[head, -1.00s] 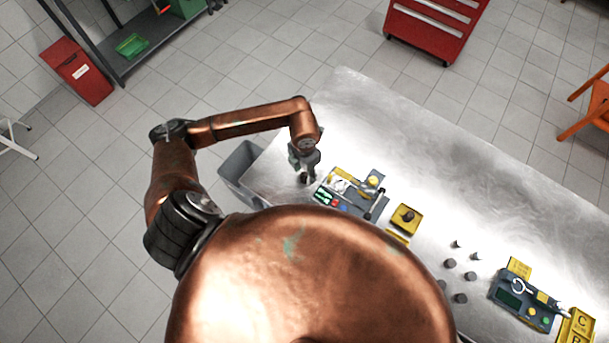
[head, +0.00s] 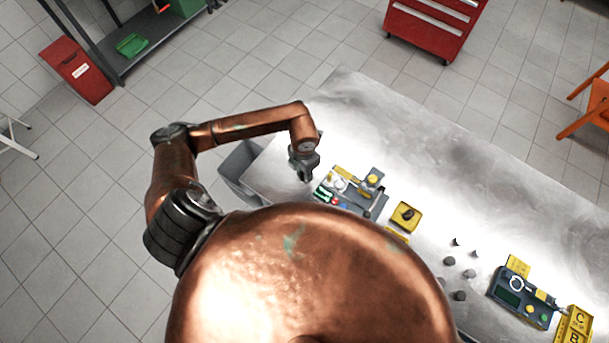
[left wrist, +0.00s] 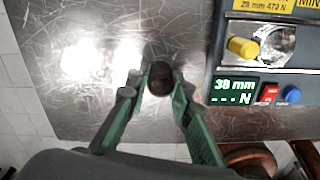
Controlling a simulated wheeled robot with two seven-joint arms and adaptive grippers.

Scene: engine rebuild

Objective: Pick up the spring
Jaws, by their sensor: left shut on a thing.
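The spring (left wrist: 160,78) is a small dark cylinder, seen end-on between the green fingertips in the left wrist view. My left gripper (left wrist: 157,84) is shut on it, just over the metal table. In the head view my left gripper (head: 305,178) is at the table's left end, left of a grey tester. The spring cannot be made out clearly there. Several other small dark springs (head: 449,261) stand on the table at the right. My right gripper is not in view.
The tester (left wrist: 265,88) has a display reading 38 mm, buttons and a yellow knob, close right of the gripper. A yellow tray (head: 406,227), a second device (head: 520,300) and yellow boxes (head: 575,325) lie farther right. A grey bin (head: 236,172) stands off the table's left end. The table's far side is clear.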

